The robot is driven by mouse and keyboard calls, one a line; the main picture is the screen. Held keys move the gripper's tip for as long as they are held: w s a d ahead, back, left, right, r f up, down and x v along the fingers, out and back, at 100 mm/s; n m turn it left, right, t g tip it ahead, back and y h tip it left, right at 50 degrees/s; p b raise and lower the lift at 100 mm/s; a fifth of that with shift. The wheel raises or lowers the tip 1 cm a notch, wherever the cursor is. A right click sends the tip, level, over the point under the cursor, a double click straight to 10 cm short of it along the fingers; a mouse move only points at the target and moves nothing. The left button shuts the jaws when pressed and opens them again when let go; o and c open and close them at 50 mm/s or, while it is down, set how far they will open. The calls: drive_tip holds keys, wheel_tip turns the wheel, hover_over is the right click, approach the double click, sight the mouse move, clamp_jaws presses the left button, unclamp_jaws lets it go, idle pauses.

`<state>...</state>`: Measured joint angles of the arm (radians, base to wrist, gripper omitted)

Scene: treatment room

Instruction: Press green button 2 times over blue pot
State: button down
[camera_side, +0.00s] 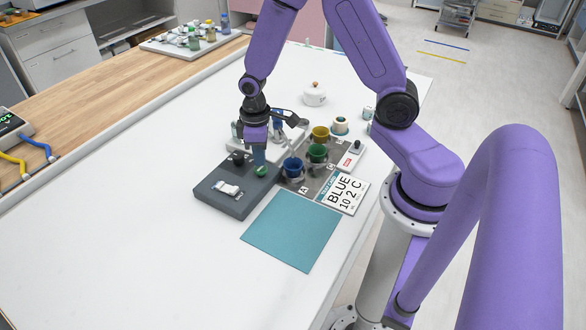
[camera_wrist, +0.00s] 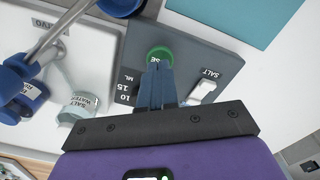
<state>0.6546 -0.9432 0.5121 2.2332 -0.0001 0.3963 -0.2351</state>
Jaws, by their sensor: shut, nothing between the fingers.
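The green button (camera_side: 261,171) sits on a dark grey box (camera_side: 222,197); it also shows in the wrist view (camera_wrist: 159,54). My gripper (camera_side: 259,160) is shut and empty, pointing down at the button. In the wrist view its fingertips (camera_wrist: 160,68) overlap the button's near edge. I cannot tell whether they touch it. The blue pot (camera_side: 293,168) stands just right of the box on a dark board, and part of it shows at the top of the wrist view (camera_wrist: 120,4).
A green pot (camera_side: 317,153) and a yellow pot (camera_side: 320,133) stand behind the blue one. A card (camera_side: 344,191) reads "BLUE 10 2 C". A teal mat (camera_side: 292,230) lies in front. A white rocker switch (camera_side: 228,189) is on the box. The table's left is clear.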

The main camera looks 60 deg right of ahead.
drive_tip(key=shift+f, duration=0.15)
drive_tip(key=shift+f, duration=1.25)
drive_tip(key=shift+r, duration=1.4)
wheel_tip(320, 180, up, 6)
idle(0.4)
